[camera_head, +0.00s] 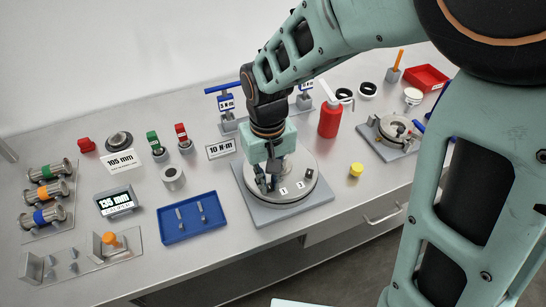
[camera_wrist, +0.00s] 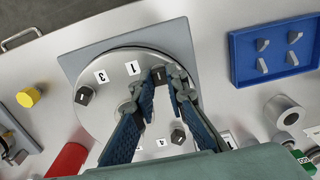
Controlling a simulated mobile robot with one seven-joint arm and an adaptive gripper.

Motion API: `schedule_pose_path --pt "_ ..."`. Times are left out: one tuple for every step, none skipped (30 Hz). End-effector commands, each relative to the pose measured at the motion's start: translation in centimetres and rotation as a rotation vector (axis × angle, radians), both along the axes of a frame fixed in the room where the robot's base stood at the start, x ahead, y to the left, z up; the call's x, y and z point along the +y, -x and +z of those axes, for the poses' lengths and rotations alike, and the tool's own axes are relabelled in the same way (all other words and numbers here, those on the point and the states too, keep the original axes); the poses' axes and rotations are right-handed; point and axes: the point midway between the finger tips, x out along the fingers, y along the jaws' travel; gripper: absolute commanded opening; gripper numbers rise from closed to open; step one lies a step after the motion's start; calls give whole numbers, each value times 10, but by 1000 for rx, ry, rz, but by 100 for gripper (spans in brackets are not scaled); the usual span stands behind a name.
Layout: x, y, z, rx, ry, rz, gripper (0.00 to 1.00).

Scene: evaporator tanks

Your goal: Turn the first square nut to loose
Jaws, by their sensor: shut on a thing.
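A round grey metal disc (camera_head: 306,195) sits on a square grey plate (camera_head: 270,215) on the bench. It also shows in the wrist view (camera_wrist: 110,120), with dark square nuts and number labels on it. My gripper (camera_head: 266,184) points down over the disc's left part. In the wrist view my gripper (camera_wrist: 160,82) has its two blue fingers shut on a dark square nut (camera_wrist: 158,74) beside the label 1 (camera_wrist: 133,68). Another nut (camera_wrist: 84,95) stands near label 3, and one (camera_wrist: 177,136) near label 4. My fingers hide the gripped nut in the head view.
A blue tray (camera_head: 190,237) with small metal parts lies left of the disc. A red bottle (camera_head: 329,120) stands behind it and a yellow knob (camera_head: 356,169) to its right.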

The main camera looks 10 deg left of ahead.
Motion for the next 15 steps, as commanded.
schedule_pose_path --pt "1 -1 1 -3 -2 0 0" --pt "1 -1 1 -3 -2 0 0" --pt "1 -1 1 -3 -2 -1 0" --pt "1 -1 1 -3 -2 -1 0" --pt "1 -1 1 -3 -2 -1 0" --pt "1 -1 1 -3 -2 -1 0" --pt "1 -1 1 -3 -2 -1 16" --pt "1 -1 1 -3 -2 -1 19" --pt "1 -1 1 -3 -2 -2 24" --pt "1 -1 1 -3 -2 -2 27" --pt "1 -1 1 -3 -2 -2 30" --pt "0 -1 1 -2 -1 -2 30" --pt "0 -1 1 -2 -1 -2 30" --pt "0 -1 1 -2 -1 -2 30" --pt "0 -1 0 -2 -1 -2 30"
